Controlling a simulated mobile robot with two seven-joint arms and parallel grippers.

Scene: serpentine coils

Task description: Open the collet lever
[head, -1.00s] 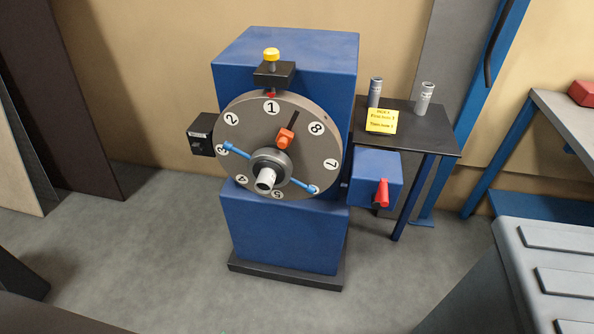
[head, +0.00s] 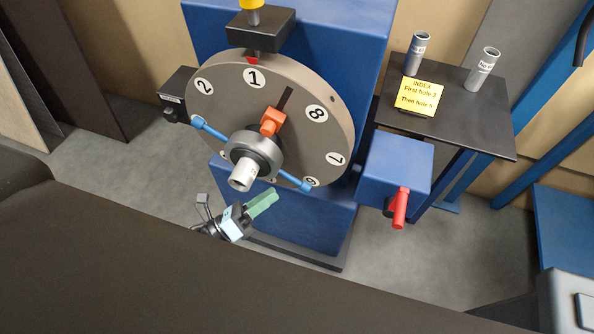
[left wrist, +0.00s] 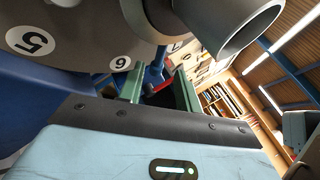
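A blue machine (head: 330,30) carries a round grey numbered dial (head: 215,112). A pale hollow collet nose (head: 242,176) sticks out of its hub; the nose also shows close up in the left wrist view (left wrist: 235,30). A red lever (head: 400,210) hangs down on a blue box (head: 393,165) right of the dial. No label shows which handle is the collet lever. My left gripper (head: 265,200) is just below and right of the nose, left of the red lever and apart from it. Its green fingers (left wrist: 158,88) are spread with nothing between them. My right gripper is out of view.
Blue-ended arms (head: 294,181) and an orange knob (head: 271,121) stand out from the dial. A dark side table (head: 465,125) holds two grey tubes (head: 482,70) and a yellow note (head: 422,97).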

